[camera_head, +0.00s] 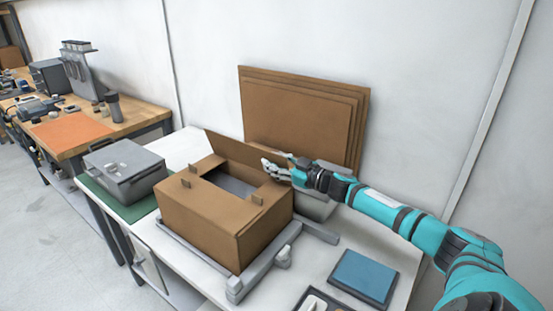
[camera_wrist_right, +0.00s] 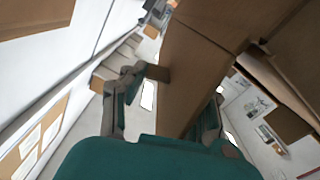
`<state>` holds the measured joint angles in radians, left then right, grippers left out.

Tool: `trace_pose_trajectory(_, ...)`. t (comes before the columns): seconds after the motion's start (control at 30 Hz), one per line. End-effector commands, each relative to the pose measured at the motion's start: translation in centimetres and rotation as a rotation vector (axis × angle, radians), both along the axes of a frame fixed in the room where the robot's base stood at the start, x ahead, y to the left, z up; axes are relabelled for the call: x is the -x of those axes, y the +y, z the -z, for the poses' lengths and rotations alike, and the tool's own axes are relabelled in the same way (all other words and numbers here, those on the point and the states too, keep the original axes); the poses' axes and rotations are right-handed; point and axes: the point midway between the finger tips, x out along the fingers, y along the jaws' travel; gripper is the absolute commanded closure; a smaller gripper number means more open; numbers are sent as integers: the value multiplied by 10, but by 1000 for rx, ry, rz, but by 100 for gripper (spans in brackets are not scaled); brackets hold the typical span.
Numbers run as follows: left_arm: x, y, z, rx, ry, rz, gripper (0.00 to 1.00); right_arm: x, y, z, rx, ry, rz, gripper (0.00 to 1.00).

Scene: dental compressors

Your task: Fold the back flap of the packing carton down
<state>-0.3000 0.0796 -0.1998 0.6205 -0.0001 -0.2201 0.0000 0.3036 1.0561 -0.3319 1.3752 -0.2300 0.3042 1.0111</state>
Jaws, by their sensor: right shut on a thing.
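The brown packing carton (camera_head: 240,250) sits on the white table with a dark opening in its top, where a grey thing (camera_head: 232,184) shows. Its back flap (camera_head: 236,151) stands raised, tilted along the rear edge. The other flaps in view lie about flat and carry small brown tabs (camera_head: 257,198). My right gripper (camera_head: 282,168) is at the right end of the back flap, shut on it. In the right wrist view, a brown panel (camera_wrist_right: 195,60) runs between my two fingers, with a small brown tab (camera_wrist_right: 157,73) by the left finger. My left gripper is not in view.
Large flat brown boards (camera_head: 300,110) lean on the wall behind the carton. A grey frame (camera_head: 283,256) surrounds the carton's base. A grey metal box (camera_head: 122,165) stands at left on a green mat (camera_head: 137,211). A blue pad (camera_head: 364,274) lies at right front.

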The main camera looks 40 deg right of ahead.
Motion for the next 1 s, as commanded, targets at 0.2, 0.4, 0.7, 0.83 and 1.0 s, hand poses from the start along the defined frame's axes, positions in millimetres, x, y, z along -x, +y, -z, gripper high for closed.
trace_pose_trajectory(0.2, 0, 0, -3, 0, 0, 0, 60, 2, 5, -2, 120, -37, 4, 100)
trace_pose_trajectory(0.4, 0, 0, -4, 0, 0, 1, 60, 3, 8, -1, 183, -55, 4, 100)
trace_pose_trajectory(0.7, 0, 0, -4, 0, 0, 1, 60, 3, 9, -1, 205, -62, 5, 100)
trace_pose_trajectory(0.83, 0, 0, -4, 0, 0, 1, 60, 3, 9, -1, 205, -63, 6, 100)
trace_pose_trajectory(1.0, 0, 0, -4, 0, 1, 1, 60, 3, 9, -2, 204, -62, 5, 61)
